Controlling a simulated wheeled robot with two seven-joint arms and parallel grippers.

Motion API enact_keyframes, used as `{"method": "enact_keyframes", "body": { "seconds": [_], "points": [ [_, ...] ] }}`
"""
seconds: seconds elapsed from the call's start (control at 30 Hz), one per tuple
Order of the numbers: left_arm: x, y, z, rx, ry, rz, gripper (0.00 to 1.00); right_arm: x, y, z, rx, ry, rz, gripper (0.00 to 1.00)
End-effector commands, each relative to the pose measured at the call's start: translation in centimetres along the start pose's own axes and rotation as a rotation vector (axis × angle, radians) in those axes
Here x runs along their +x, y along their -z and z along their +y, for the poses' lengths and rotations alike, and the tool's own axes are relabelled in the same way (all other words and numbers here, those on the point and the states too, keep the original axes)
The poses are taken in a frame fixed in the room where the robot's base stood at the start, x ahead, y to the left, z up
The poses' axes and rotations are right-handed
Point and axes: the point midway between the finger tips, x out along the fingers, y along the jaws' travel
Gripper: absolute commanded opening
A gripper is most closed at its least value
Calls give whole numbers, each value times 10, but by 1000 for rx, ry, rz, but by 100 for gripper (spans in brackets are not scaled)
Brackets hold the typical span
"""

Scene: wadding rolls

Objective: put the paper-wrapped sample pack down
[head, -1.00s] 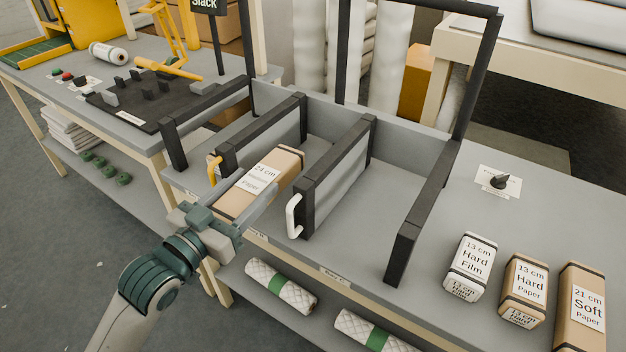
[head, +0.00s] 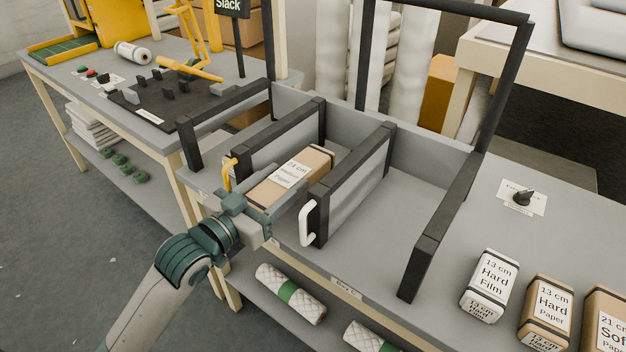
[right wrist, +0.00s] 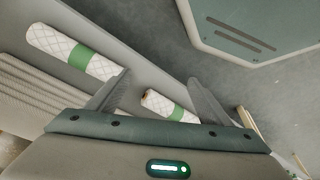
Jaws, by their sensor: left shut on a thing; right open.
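The paper-wrapped sample pack (head: 291,177) is a brown box with dark ends and a white label reading 24 cm, Paper. It lies lengthwise in the bay between the divider with the yellow handle (head: 230,173) and the divider with the white handle (head: 307,222). My left gripper (head: 260,212) is shut on its near end at the front of the bay. The pack's underside is hidden, so I cannot tell whether it touches the bay floor. My right gripper (right wrist: 158,78) is open and empty in the right wrist view.
The wide bay right of the white-handled divider is empty. Further right stand a 13 cm Hard Film pack (head: 490,285), a 13 cm Hard Paper pack (head: 546,308) and a larger paper pack (head: 605,322). Quilted rolls (head: 291,293) lie on the lower shelf.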

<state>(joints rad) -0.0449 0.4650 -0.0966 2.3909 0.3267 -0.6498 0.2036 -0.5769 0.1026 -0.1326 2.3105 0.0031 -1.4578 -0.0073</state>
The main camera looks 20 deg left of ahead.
Motion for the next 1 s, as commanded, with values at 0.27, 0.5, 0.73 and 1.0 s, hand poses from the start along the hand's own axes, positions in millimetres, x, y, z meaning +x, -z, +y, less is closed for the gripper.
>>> {"method": "enact_keyframes", "body": {
  "seconds": [0.27,0.5,0.73,1.0],
  "points": [
    [53,-27,0,-1,1,1,31,4,6,-6,-3,15,36,73],
    [71,-36,0,0,0,1,31,4,10,-11,-7,25,57,73],
    [71,-36,0,0,0,1,31,4,9,-10,-7,24,56,73],
    [86,-44,0,0,0,1,31,6,9,-9,-6,23,59,73]
  ]
}}
